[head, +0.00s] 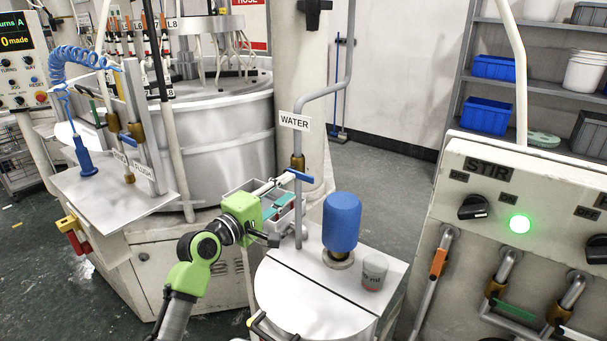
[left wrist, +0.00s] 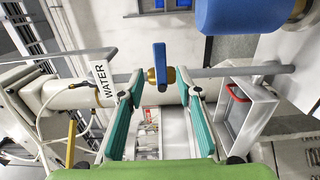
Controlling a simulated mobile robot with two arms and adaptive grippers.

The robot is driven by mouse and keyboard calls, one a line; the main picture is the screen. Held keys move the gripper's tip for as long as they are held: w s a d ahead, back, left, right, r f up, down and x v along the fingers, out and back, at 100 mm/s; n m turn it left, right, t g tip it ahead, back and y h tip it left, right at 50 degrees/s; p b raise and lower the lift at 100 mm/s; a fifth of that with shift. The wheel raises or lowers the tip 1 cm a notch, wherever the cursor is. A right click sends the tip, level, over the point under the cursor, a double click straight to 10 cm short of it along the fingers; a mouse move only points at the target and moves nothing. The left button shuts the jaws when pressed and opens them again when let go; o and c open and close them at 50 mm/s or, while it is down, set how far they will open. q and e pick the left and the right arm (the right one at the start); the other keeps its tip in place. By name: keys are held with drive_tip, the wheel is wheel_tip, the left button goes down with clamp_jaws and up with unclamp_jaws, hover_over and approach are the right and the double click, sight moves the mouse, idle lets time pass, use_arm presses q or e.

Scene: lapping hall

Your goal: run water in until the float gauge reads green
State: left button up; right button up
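The WATER label (head: 295,121) hangs on a grey vertical pipe. Below it is a brass valve (head: 297,162) with a blue handle (head: 301,176) lying crosswise to the pipe. My left gripper (head: 279,204) is close to the handle, a little below and left of it. In the left wrist view, its teal fingers (left wrist: 161,90) stand apart with nothing between them, and the blue handle (left wrist: 160,66) is just beyond the tips. I cannot make out a float gauge reading. My right gripper is not in view.
A blue cylinder (head: 342,222) and a small grey cup (head: 374,273) stand on the cabinet top right of the pipe. The STIR panel (head: 520,190) with a lit green lamp (head: 520,224) is at right. A large metal drum (head: 225,130) stands behind my arm.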

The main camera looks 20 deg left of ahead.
sight(303, 178)
use_arm(q)
drive_tip(key=p+x, duration=0.1)
drive_tip(key=x, duration=0.7)
clamp_jaws()
